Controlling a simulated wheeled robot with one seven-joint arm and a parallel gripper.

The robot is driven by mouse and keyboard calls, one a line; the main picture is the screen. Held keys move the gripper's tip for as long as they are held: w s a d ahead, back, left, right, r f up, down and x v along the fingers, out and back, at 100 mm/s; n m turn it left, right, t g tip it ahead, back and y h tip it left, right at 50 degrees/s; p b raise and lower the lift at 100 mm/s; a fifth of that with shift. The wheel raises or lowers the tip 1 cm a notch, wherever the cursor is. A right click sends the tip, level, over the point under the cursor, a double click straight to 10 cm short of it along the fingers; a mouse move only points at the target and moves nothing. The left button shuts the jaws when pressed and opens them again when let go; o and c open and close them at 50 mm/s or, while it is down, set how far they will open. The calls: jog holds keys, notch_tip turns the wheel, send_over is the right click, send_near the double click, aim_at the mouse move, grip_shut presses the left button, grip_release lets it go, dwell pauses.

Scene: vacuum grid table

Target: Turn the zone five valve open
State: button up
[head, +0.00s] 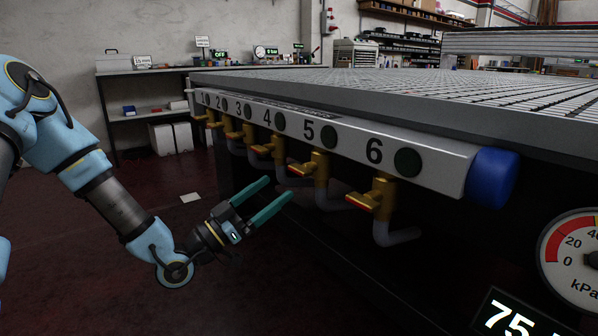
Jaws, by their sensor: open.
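The zone five valve (321,168) is a brass body under the number 5 on the grey manifold (345,135). Its red-tipped handle (302,169) points left, away from the manifold and across the grey pipe below. A dark round indicator (328,137) sits beside the 5. My gripper (281,188) is open and empty, its two teal fingers pointing right toward the valves. In the picture it lies left of and a little below the zone five handle, apart from it. The depth gap between them is hard to tell.
The zone six valve (383,196) is to the right and the zone four valve (277,148) to the left, both with similar handles. A blue end cap (492,177) closes the manifold. A pressure gauge (577,258) stands at lower right. The floor (130,260) is open at left.

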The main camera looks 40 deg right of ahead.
aim_at(299, 168)
jog(key=x, duration=0.8)
jog(key=shift+d+b, duration=0.25)
jog(key=shift+b, duration=0.1)
jog(key=shift+c, duration=0.4)
jog(key=c, duration=1.2)
jog(key=shift+o, duration=0.2)
